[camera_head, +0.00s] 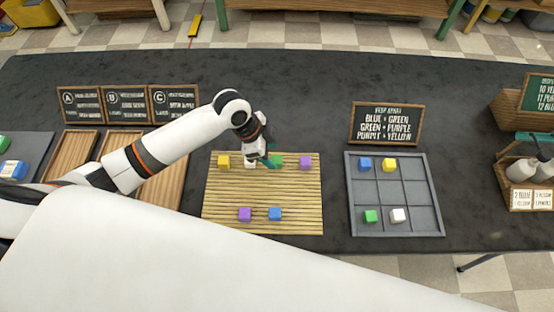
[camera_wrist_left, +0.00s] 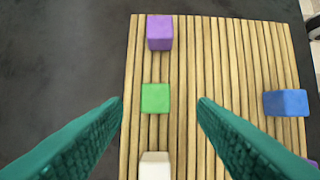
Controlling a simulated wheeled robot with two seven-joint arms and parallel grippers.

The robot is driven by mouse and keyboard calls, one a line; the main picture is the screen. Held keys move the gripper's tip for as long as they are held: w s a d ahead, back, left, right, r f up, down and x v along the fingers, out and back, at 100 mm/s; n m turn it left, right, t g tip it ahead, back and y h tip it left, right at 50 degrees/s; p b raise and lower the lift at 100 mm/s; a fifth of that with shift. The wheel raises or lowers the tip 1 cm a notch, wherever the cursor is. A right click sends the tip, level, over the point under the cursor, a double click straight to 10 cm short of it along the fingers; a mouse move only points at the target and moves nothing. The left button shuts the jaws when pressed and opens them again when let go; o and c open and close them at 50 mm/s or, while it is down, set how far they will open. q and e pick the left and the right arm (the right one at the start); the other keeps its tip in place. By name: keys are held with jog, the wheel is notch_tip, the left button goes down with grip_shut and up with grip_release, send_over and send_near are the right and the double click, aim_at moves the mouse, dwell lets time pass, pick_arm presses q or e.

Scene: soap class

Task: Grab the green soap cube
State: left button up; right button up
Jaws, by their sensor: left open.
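A green soap cube (camera_head: 278,161) sits in the back row of the slatted bamboo mat (camera_head: 262,188). In the left wrist view the green cube (camera_wrist_left: 155,98) lies on the slats between my two teal fingers. My left gripper (camera_head: 267,160) is over the back row; in the left wrist view its fingers (camera_wrist_left: 160,101) are wide apart with nothing held. The fingers appear clear of the cube; their exact height above it is hard to tell. My right gripper is in neither view.
A white cube (camera_wrist_left: 155,166) and a purple cube (camera_wrist_left: 160,32) flank the green one. A yellow cube (camera_head: 223,161), a blue cube (camera_head: 275,214) and another purple cube (camera_head: 245,214) share the mat. A grey gridded tray (camera_head: 395,236) stands right, with a sign (camera_head: 386,124) behind.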

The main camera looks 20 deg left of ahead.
aim_at(276, 159)
pick_arm(q)
jog(key=x, duration=0.4)
jog(key=shift+w+f, duration=0.15)
jog(key=shift+w, duration=0.05)
jog(key=shift+a, duration=0.1)
jog(key=shift+c, duration=0.5)
jog(key=c, duration=0.9)
jog(key=shift+c, duration=0.2)
